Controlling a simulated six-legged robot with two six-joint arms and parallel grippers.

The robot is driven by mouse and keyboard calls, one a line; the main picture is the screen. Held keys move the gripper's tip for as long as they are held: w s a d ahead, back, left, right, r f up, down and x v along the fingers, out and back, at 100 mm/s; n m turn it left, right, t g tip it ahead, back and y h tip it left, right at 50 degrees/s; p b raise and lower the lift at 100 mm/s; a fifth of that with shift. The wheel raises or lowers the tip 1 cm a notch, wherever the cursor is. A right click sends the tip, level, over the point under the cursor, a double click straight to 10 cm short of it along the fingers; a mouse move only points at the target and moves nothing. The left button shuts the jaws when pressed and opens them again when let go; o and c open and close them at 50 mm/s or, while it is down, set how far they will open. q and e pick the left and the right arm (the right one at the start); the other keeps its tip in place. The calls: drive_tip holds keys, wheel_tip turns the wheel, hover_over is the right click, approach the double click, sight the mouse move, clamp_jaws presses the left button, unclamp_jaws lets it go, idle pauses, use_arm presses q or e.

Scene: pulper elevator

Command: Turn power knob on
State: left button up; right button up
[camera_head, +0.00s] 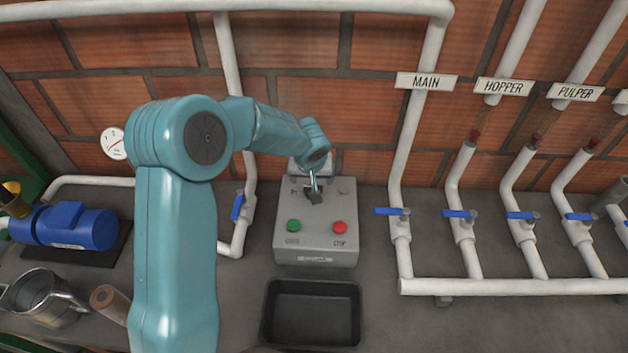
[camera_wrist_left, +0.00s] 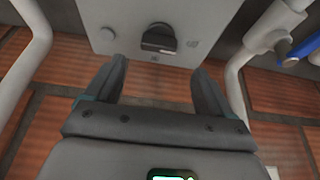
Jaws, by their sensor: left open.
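The grey control box (camera_head: 315,250) stands on the counter against the brick wall in the head view. It carries a green button (camera_head: 293,226), a red button (camera_head: 339,228) and, further back, a dark knob (camera_head: 314,197). In the left wrist view the black knob (camera_wrist_left: 159,39) sits on the grey panel (camera_wrist_left: 205,18), ahead of the fingers. My left gripper (camera_wrist_left: 160,75) is open, with one finger on each side below the knob and nothing between them. In the head view my left arm reaches over the box and partly hides its back. My right gripper is not in view.
A black tray (camera_head: 312,345) lies in front of the box. White pipes with blue valve handles (camera_head: 392,211) stand to the right, and another blue handle (camera_head: 236,207) is close on the left. A blue motor (camera_head: 75,228) and a metal jug (camera_head: 40,295) are further left.

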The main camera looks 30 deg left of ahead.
use_arm(q)
drive_tip(key=p+x, duration=0.1)
drive_tip(key=x, duration=0.4)
drive_tip(key=shift+s+d+f, duration=0.1)
drive_tip(key=shift+d+f, duration=0.05)
drive_tip(key=shift+f, duration=0.1)
drive_tip(key=shift+w+a+f, duration=0.15)
drive_tip(key=shift+w+f, duration=0.15)
drive_tip(key=shift+f, duration=0.15)
drive_tip(key=shift+w+a+f, duration=0.2)
drive_tip(key=shift+w+f, duration=0.15)
drive_tip(key=shift+f, duration=0.15)
drive_tip(key=shift+s+d+r, duration=0.2)
drive_tip(key=shift+s+r, duration=0.1)
drive_tip(key=shift+s, duration=0.1)
drive_tip(key=c, duration=1.1)
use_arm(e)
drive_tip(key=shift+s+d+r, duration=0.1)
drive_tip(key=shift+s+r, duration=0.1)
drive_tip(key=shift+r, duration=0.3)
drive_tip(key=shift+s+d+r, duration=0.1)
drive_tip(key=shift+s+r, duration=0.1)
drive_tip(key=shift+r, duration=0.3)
